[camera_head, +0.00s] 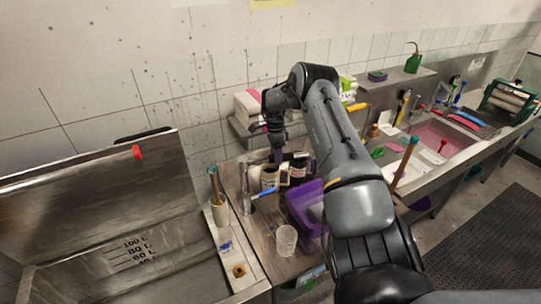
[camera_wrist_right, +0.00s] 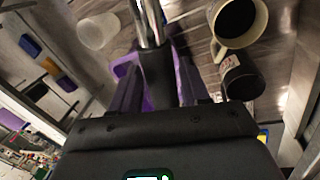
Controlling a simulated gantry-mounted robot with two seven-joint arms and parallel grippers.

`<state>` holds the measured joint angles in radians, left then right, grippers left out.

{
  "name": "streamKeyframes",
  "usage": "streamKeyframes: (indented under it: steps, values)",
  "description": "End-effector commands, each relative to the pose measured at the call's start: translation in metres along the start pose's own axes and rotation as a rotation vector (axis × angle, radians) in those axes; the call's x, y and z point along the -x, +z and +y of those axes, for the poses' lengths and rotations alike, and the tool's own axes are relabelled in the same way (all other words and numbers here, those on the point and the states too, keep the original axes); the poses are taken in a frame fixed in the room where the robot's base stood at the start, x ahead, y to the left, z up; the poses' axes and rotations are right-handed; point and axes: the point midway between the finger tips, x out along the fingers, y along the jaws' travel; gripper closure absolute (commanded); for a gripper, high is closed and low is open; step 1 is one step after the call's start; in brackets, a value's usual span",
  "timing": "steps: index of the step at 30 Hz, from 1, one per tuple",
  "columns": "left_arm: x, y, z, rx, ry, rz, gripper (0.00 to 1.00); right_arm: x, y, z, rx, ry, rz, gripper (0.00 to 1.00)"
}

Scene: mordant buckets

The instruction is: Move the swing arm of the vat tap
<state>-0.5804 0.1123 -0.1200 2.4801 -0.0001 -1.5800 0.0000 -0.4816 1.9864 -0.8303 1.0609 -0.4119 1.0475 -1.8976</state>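The vat tap (camera_head: 246,187) is a slim chrome post with a blue lever (camera_head: 263,192), on the steel counter beside the open vat. My right gripper (camera_head: 276,158) points down behind the tap, close to a cream mug (camera_head: 268,177). In the right wrist view, a chrome tube (camera_wrist_right: 149,20), seemingly the tap's swing arm, comes down from the top edge towards the gap between my right fingers (camera_wrist_right: 156,62). The fingers stand apart, with a dark piece between them. I cannot tell whether they touch the tube. My left gripper is not in view.
A dark jar (camera_head: 298,168) stands beside the mug; in the wrist view it lies right of my fingers (camera_wrist_right: 242,78). A purple tub (camera_head: 304,208) and clear cup (camera_head: 286,240) are on the counter. A brush pot (camera_head: 219,213) stands left. The steel vat (camera_head: 90,215) is lower left.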

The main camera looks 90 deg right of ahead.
Motion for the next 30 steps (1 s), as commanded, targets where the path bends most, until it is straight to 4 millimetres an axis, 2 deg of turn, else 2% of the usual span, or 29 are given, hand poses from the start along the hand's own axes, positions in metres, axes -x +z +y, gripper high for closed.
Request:
streamKeyframes:
  steps: [1,3,14,20,30]
  values:
    - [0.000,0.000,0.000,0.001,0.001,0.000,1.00,0.000,0.000,0.000,0.000,0.000,0.000,0.46]
    - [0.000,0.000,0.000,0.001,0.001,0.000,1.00,0.000,0.000,0.000,-0.001,0.000,0.000,0.39]
    - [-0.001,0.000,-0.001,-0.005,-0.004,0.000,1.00,0.004,0.000,0.000,-0.001,-0.001,0.002,0.39]
    - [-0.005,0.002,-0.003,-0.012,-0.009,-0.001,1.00,0.028,0.000,-0.001,-0.001,-0.004,0.002,0.39]
    - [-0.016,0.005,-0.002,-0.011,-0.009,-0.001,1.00,0.084,0.000,-0.001,-0.001,-0.003,0.002,0.39]
